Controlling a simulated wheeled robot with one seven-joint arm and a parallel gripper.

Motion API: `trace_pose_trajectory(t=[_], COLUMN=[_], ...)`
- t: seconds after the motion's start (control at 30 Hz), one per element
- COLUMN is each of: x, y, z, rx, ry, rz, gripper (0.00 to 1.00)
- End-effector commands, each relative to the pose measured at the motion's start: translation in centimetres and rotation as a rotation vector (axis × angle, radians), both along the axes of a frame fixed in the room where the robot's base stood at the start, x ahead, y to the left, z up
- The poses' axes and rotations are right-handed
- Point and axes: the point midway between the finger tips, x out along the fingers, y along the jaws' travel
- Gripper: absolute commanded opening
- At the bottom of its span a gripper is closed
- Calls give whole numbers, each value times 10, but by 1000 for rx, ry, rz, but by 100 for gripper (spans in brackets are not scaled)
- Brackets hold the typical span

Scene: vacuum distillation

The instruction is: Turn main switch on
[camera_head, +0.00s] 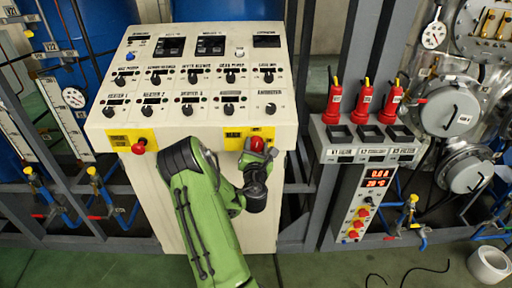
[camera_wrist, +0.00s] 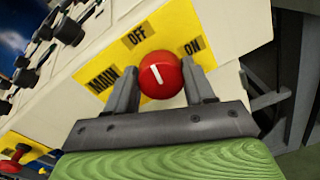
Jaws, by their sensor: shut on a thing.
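The main switch is a round red knob (camera_wrist: 160,75) with a white mark, on a yellow plate (camera_wrist: 195,22) lettered MAIN, OFF and ON. The white mark points roughly toward OFF. The knob also shows at the front right edge of the white control console in the head view (camera_head: 257,144). My gripper (camera_wrist: 163,82) has one finger on each side of the knob and is shut on it. In the head view my gripper (camera_head: 257,152) partly covers the plate and the lower part of the knob.
The white console (camera_head: 215,205) carries rows of black knobs and displays. Another red knob (camera_head: 138,148) on a yellow plate sits at its front left. A grey rack with red-handled tools (camera_head: 363,102) stands to the right. A white roll (camera_head: 490,264) lies on the floor.

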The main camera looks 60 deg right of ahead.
Motion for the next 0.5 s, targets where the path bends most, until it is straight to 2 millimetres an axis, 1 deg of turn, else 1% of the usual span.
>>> trace_pose_trajectory(t=[0.5], x=[-2], y=[-1], z=[1], rx=[219], ry=[-432], rz=[-1], gripper=[23])
